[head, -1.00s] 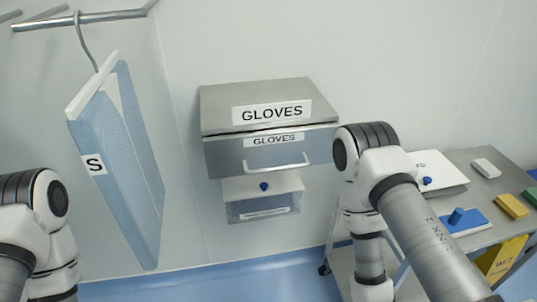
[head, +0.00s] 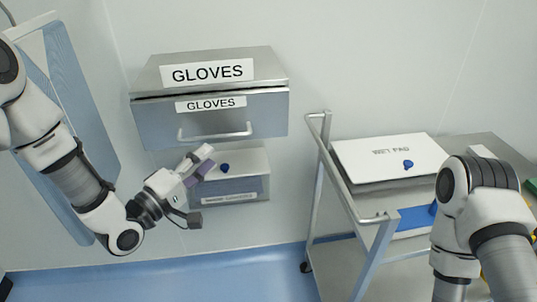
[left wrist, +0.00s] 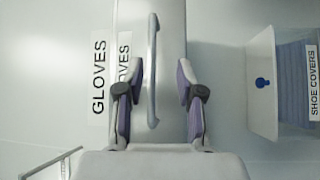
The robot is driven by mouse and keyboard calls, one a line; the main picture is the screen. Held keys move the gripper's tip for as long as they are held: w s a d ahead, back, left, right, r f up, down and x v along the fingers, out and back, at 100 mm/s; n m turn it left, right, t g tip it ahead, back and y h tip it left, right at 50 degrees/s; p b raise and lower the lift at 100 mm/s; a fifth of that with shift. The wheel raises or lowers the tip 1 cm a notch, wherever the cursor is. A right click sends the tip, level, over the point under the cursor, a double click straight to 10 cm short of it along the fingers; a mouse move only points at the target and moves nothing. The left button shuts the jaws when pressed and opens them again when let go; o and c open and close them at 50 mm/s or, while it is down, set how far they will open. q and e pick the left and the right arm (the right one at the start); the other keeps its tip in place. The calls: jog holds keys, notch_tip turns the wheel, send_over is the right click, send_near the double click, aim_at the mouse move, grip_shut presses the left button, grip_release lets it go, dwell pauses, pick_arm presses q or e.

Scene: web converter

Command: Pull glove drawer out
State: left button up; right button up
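The glove drawer (head: 240,122) is a steel front labelled GLOVES with a light bar handle (head: 215,135), under a steel cabinet top (head: 165,75) also labelled GLOVES. It looks closed or nearly so. My left gripper (head: 205,165) is below and in front of the handle in the head view. In the left wrist view, the handle (left wrist: 153,70) runs lengthwise between the two open fingers of my left gripper (left wrist: 158,88), and contact is not visible. My right arm is at the right of the head view, its gripper out of frame.
A shoe cover box (head: 240,182) with a blue knob hangs just below the drawer; it also shows in the left wrist view (left wrist: 262,85). A steel cart (head: 385,218) with a white wet pad box (head: 375,150) stands to the right.

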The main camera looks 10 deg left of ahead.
aim_at(221, 137)
pick_arm(q)
jog(key=x, duration=0.2)
jog(key=r+p+x, duration=0.1)
jog(key=x, duration=0.3)
jog(key=shift+w+a+r+p, duration=0.2)
jog(key=shift+w+a+p, duration=0.05)
jog(key=shift+w+p, duration=0.15)
jog(key=shift+w, duration=0.25)
jog(key=shift+a+t, duration=0.25)
jog(key=shift+t, duration=0.05)
jog(key=shift+d, duration=0.15)
grip_shut()
pick_arm(e)
jog(key=shift+a+r, duration=0.45)
jog(key=shift+r, duration=0.3)
